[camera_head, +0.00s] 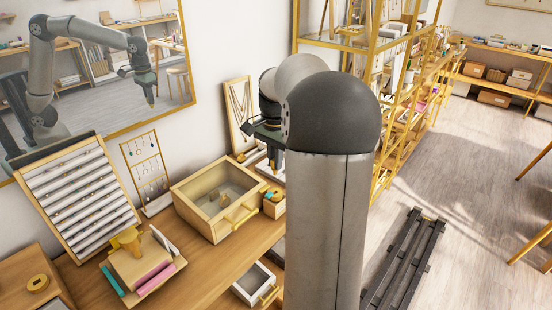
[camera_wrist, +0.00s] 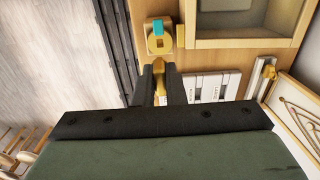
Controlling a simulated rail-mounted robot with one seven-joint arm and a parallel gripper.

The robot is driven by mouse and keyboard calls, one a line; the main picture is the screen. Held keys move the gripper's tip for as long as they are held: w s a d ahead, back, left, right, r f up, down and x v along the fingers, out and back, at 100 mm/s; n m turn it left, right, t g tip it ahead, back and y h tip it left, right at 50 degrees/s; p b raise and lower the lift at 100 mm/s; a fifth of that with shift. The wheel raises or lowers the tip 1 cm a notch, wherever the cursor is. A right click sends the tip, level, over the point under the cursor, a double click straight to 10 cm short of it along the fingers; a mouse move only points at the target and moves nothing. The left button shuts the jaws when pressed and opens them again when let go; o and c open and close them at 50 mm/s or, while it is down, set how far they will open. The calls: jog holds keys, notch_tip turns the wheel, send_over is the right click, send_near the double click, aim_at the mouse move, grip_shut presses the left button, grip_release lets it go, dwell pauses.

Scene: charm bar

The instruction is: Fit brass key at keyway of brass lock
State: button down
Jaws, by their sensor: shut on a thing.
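My gripper (camera_wrist: 160,72) is shut on the brass key (camera_wrist: 160,85), which shows as a narrow yellow piece between the dark fingers in the wrist view. Just beyond the fingertips is a small brass-coloured block (camera_wrist: 152,44) with a round mark and a teal piece on top; I take it for the brass lock. The key's tip looks close to it, but I cannot tell whether they touch. In the head view the block (camera_head: 272,210) stands at the right end of the bench, below my gripper (camera_head: 273,162). The key is not clear there, and the keyway cannot be made out.
A glass-topped wooden box (camera_head: 204,225) stands left of the block. An open drawer (camera_head: 255,283) sticks out below. A slotted display rack (camera_head: 78,200), an earring stand (camera_head: 148,172) and a necklace board (camera_head: 238,112) stand along the wall.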

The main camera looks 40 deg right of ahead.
aim_at(275, 174)
jog(key=shift+f+b, duration=2)
jog(key=shift+f, duration=0.9)
jog(key=shift+f+b, duration=0.7)
jog(key=shift+f, duration=0.6)
jog(key=c, duration=1.4)
grip_release()
jog(key=shift+r, duration=0.15)
notch_tip(275, 174, up, 17)
jog(key=shift+r, duration=0.15)
